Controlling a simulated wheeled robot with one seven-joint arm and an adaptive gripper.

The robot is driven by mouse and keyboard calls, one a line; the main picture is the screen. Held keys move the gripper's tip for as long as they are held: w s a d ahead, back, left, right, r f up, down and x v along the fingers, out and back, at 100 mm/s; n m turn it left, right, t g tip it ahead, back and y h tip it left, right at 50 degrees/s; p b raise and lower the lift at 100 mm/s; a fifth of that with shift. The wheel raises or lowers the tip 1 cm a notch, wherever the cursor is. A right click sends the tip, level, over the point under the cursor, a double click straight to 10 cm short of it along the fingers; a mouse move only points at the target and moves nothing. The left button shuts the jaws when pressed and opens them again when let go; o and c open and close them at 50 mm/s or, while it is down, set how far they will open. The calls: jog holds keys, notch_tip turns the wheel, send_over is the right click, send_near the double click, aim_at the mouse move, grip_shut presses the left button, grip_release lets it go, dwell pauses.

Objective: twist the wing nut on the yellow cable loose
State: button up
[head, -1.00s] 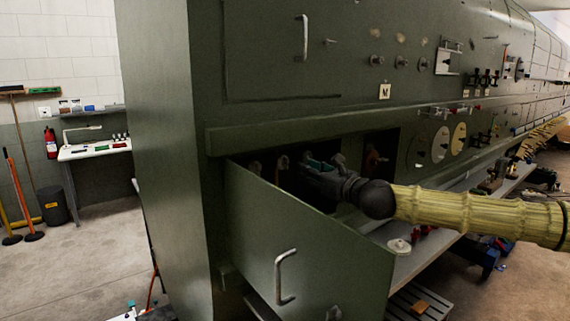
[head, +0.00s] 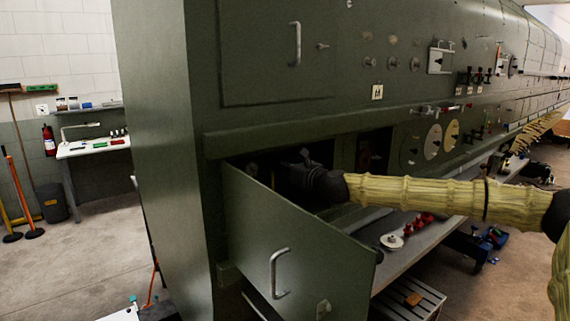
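My gripper (head: 300,180) reaches into the left opening in the green fuselage side, behind the hinged-down green panel (head: 290,250). Only its dark body and wrist show. Its fingers are hidden in shadow, so I cannot tell whether they are open, shut or touching anything. A small dark fitting (head: 252,168) shows at the left end of the opening, left of my gripper. I cannot make out the wing nut or the yellow cable; the inside of the opening is dark and partly covered by my gripper.
The open panel, with a metal handle (head: 275,272), stands in front of the opening. A second dark opening (head: 374,150) lies to the right. A grey bench (head: 400,262) below holds a white disc (head: 391,241) and red parts (head: 424,218).

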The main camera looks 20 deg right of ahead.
jog(key=shift+s+d+r, duration=0.1)
jog(key=shift+d, duration=0.05)
jog(key=shift+s+d+r, duration=0.1)
jog(key=shift+s+r, duration=0.05)
jog(key=shift+s, duration=0.1)
jog(key=c, duration=0.3)
jog(key=shift+s+r, duration=0.15)
grip_shut()
jog(key=shift+b, duration=0.3)
